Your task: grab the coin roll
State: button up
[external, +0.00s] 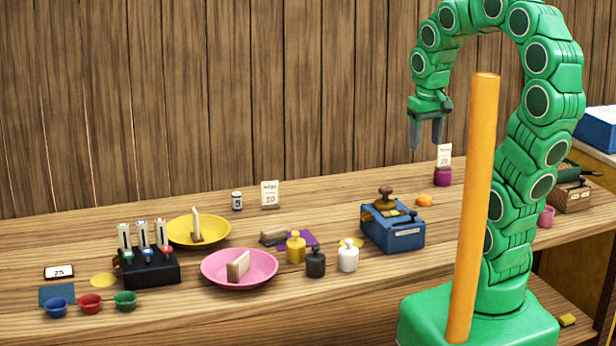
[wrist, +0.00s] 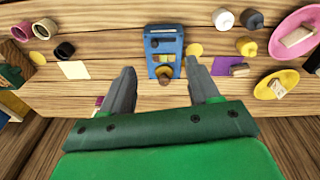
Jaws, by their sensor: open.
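A small upright cylinder with a white label marked 5 (external: 237,200) stands near the back of the counter in the external view; it looks most like the coin roll, but I cannot be sure. A brown bar-like piece (external: 272,238) lies by a purple square (external: 300,240); it also shows in the wrist view (wrist: 239,70). My gripper (external: 426,142) is open and empty, high above the counter, to the right of both. In the wrist view its fingers (wrist: 160,70) stand apart, with the blue box beyond them. I cannot make out the labelled cylinder there.
A blue box with a brown knob (external: 398,238) stands below and left of my gripper. A yellow dish (external: 215,238), a pink dish (external: 212,262), jar-like weights (external: 315,263) and a dark rack (external: 150,275) fill the left. Card stands (external: 270,195) line the back.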

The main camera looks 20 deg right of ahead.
jog(key=w+a+n+t, duration=0.1)
jog(key=w+a+t, duration=0.3)
jog(key=w, duration=1)
jog(key=n+t+y, duration=0.4)
jog(key=t+y, duration=0.1)
jog(key=y, duration=0.3)
send_over(240, 195)
jog(key=s+d, duration=0.3)
jog(key=s, duration=0.2)
jog(key=f, duration=2.7)
jog(key=shift+w+d, duration=0.1)
jog(key=shift+w, duration=0.2)
jog(key=shift+x, duration=3.9)
jog(key=shift+c, duration=0.2)
